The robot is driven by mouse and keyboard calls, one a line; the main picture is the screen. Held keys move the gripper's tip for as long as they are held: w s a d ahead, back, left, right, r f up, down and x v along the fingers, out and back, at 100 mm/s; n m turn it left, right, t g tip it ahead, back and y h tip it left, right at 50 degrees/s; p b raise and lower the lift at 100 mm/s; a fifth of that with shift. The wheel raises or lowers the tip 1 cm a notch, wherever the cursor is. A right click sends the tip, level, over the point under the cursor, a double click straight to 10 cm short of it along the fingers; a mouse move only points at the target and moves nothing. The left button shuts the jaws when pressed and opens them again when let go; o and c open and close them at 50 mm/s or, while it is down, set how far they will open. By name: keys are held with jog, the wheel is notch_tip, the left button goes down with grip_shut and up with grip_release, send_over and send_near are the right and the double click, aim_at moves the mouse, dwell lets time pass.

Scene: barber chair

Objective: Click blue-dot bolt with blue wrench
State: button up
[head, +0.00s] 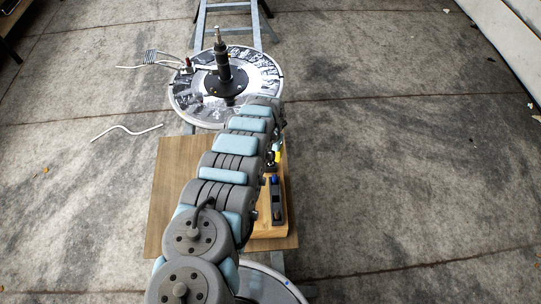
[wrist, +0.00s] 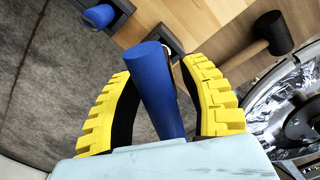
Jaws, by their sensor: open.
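The blue wrench handle (wrist: 155,85) stands between the two yellow fingers of my gripper (wrist: 158,68) in the wrist view. The fingers are open on either side of it. The right finger is close to the handle, and I cannot tell whether it touches. The wrench's working end is hidden. In the head view my arm covers most of the gripper, and only a bit of yellow shows beside the wooden block.
A second blue-ended dark tool (wrist: 98,16) is near the gripper; it shows in the head view (head: 277,203) on a wooden block (head: 270,232). A black-headed mallet-like tool (wrist: 273,32) is at right. A brown board (head: 172,195) lies beneath. White cable pieces (head: 125,131) lie on open floor.

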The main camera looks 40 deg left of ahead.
jog(key=shift+s+a+r, duration=0.1)
jog(key=shift+r, duration=4.85)
jog(key=shift+f, duration=0.1)
